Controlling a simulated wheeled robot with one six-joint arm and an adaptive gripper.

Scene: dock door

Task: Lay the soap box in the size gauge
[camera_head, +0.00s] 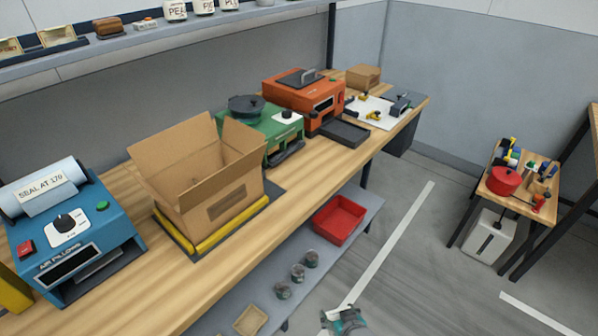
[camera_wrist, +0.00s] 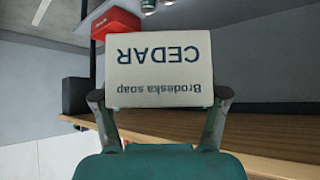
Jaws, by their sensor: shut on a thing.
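The soap box is a pale box printed "CEDAR" and "Brodeska soap" (camera_wrist: 160,72), upside down in the wrist view. My gripper (camera_wrist: 160,97) is shut on it, with one dark finger at each side of its lower part. The box is held in the air in front of the wooden bench edge. In the head view only a small teal part of my arm shows at the bottom edge, and I cannot make out the box there. I cannot pick out the size gauge with certainty in either view.
The wooden bench (camera_head: 105,290) bears a blue machine (camera_head: 110,225), an open carton (camera_head: 205,175), a green machine (camera_head: 275,130) and an orange machine (camera_head: 300,98). A red tray (camera_head: 339,220) and several jars are on the lower shelf. The floor to the right is clear before a small table (camera_head: 520,183).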

